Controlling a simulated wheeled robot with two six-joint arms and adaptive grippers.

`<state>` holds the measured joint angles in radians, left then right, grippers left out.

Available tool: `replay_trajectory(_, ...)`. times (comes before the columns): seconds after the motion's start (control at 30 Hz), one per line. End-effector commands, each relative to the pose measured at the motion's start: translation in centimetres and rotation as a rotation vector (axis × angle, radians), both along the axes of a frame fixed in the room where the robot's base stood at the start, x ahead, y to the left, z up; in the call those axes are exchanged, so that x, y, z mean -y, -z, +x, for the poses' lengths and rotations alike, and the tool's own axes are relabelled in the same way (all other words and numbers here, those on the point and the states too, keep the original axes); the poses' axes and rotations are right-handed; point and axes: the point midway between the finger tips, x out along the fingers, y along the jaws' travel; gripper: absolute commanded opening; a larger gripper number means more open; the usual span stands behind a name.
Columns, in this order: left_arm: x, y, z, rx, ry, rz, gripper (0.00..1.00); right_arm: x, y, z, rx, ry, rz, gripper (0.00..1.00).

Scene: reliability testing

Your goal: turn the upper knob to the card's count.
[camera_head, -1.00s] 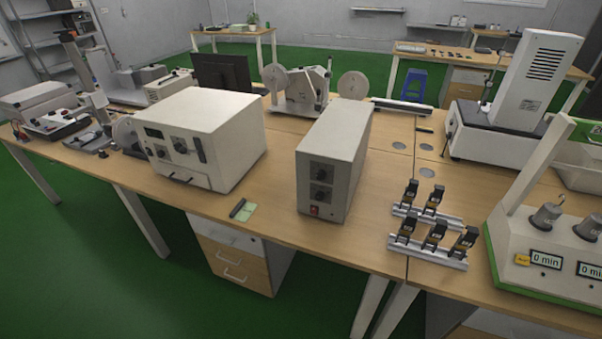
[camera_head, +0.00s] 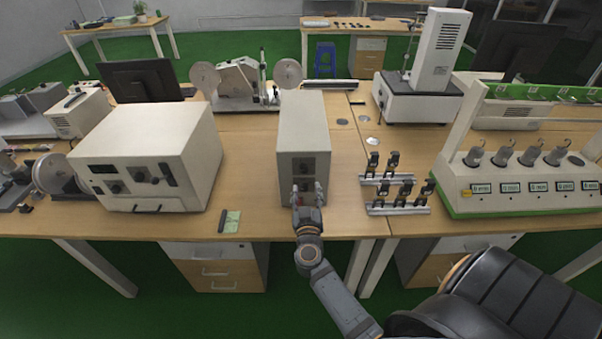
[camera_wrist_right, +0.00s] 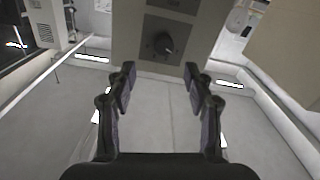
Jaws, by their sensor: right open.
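The light grey box (camera_head: 304,122) stands on the bench with its dark knob panel (camera_head: 305,166) facing me. A round dark knob (camera_wrist_right: 165,43) on a grey plate shows in the right wrist view; part of a second plate is cut off at the top edge. My right gripper (camera_head: 307,190) is at the box's front face, below the upper part of the panel. It is open and empty, its fingers (camera_wrist_right: 160,85) apart from the knob. It hides the lower panel. A small green card (camera_head: 232,222) lies left of the box; its marks are too small to read. My left gripper is out of view.
A larger cream instrument (camera_head: 150,155) stands to the left. Small black clamps on rails (camera_head: 398,208) stand to the right, with a white timer unit (camera_head: 520,185) beyond. A dark bar (camera_head: 222,221) lies beside the card. The bench front left of the box is mostly clear.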

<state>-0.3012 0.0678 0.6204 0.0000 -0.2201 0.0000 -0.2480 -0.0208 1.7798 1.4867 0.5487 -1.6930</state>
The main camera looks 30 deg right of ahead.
Motion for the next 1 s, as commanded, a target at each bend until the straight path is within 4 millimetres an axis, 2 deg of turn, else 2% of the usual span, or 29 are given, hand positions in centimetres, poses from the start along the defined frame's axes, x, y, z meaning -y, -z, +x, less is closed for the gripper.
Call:
replay_trajectory(0.1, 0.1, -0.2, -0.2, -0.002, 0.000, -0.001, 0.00, 1.4, -0.3, 2.4, 0.003, -0.002, -0.003, 0.52)
replay_trajectory(0.33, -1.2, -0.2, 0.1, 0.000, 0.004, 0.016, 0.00, 3.5, -0.1, 5.9, 0.002, -0.003, -0.002, 0.52)
replay_trajectory(0.5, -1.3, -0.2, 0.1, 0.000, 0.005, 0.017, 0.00, 4.1, 0.0, 6.8, 0.001, -0.002, 0.001, 0.52)
replay_trajectory(0.73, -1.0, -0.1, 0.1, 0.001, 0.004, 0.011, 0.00, 4.1, 0.0, 6.8, 0.000, -0.002, 0.001, 0.52)
replay_trajectory(1.0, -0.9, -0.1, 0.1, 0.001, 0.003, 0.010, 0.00, 4.1, 0.0, 6.8, 0.000, -0.003, 0.001, 0.17)
